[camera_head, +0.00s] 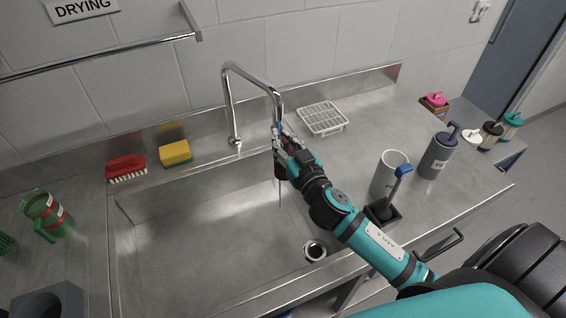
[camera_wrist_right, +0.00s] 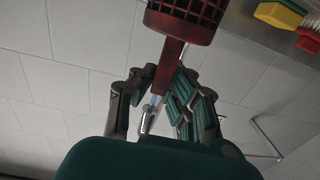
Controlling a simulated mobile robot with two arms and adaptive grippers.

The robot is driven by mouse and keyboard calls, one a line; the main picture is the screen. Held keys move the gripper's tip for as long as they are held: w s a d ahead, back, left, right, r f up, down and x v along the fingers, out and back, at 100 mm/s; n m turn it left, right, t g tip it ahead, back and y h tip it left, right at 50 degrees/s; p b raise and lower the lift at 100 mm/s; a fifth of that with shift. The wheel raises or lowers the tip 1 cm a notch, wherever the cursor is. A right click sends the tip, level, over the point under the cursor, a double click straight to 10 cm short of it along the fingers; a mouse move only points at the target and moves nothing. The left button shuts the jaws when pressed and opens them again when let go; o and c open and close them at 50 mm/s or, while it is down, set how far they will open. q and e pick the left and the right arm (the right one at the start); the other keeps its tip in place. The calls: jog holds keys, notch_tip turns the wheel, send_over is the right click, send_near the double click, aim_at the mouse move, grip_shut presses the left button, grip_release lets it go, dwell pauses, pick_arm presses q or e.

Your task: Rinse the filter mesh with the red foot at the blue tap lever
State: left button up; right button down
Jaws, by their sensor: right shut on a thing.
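My right gripper (camera_head: 283,148) is over the sink, just below the end of the chrome tap spout (camera_head: 277,100). In the right wrist view the gripper (camera_wrist_right: 165,95) is shut on the red stem of a dark red, cage-like filter mesh (camera_wrist_right: 185,22). In the head view the mesh (camera_head: 280,170) is mostly hidden by the gripper. A thin blue streak (camera_head: 280,195) hangs straight down below it, which looks like running water. I cannot make out the blue tap lever for certain. My left gripper is out of view.
A red brush (camera_head: 126,168) and yellow sponge (camera_head: 175,153) lie on the back ledge. A white rack (camera_head: 322,118) stands behind the sink. The sink's left half is clear.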

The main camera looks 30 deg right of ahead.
jog(key=shift+s+d, duration=0.1)
jog(key=shift+d, duration=0.4)
jog(key=shift+a, duration=0.65)
jog(key=s+a+b, duration=0.1)
jog(key=s, duration=0.6)
jog(key=shift+s+a, duration=0.3)
jog(key=shift+a, duration=0.05)
jog(key=shift+r, duration=0.1)
dwell(1.2)
